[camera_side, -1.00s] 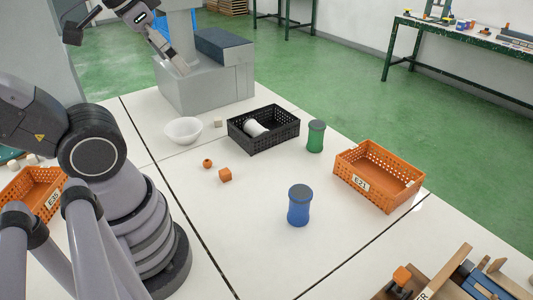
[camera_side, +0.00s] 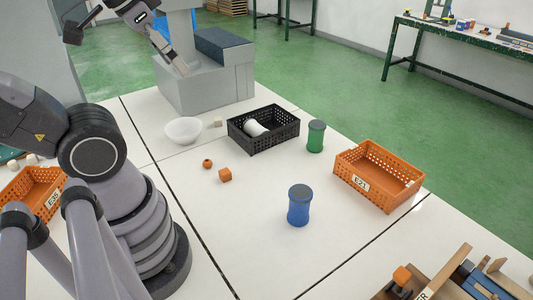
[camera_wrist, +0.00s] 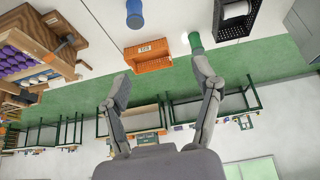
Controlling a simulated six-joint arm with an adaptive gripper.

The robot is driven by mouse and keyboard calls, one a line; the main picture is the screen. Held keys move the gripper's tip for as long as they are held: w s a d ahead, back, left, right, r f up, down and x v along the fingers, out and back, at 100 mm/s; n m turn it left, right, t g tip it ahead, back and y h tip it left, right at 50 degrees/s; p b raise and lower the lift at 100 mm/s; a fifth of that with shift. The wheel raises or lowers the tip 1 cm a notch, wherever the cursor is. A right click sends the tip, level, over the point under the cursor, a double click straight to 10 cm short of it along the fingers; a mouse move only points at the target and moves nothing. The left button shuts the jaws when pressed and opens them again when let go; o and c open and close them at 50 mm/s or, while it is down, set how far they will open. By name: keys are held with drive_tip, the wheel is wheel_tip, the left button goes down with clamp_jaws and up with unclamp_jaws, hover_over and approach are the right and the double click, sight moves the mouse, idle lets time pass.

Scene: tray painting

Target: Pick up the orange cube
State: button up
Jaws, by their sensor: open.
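The orange cube (camera_side: 225,175) rests on the white table in the side view, right of and slightly nearer than a small orange ball (camera_side: 207,163). It does not show in the wrist view. My gripper (camera_side: 182,67) shows at the top left of the side view, raised above table height and well apart from the cube. In the wrist view my gripper (camera_wrist: 166,85) has its two fingers spread wide with nothing between them.
A white bowl (camera_side: 184,130), black crate (camera_side: 262,138), green canister (camera_side: 316,136), blue canister (camera_side: 299,205) and orange crate (camera_side: 372,190) stand around the cube. A wooden rack (camera_side: 445,272) is at lower right.

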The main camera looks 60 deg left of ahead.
drive_tip(key=w+a+f+m+g+y, duration=0.1)
drive_tip(key=w+f+m+g+y, duration=0.3)
drive_tip(key=w+f, duration=0.3)
drive_tip(key=w+f+m+g+y, duration=0.3)
drive_tip(key=w+f+m+g, duration=0.15)
drive_tip(key=f, duration=0.55)
drive_tip(key=m+t+y, duration=0.3)
drive_tip(key=m+y, duration=0.3)
drive_tip(key=m, duration=0.3)
approach(227, 175)
drive_tip(key=v, duration=0.3)
drive_tip(key=shift+d+f, duration=0.2)
drive_tip(key=shift+d, duration=0.2)
drive_tip(key=shift+s+a+f+m, duration=0.1)
drive_tip(key=shift+f+m, duration=0.25)
drive_tip(key=shift+y, duration=0.3)
drive_tip(key=x, duration=1.3)
drive_tip(key=shift+a, duration=0.4)
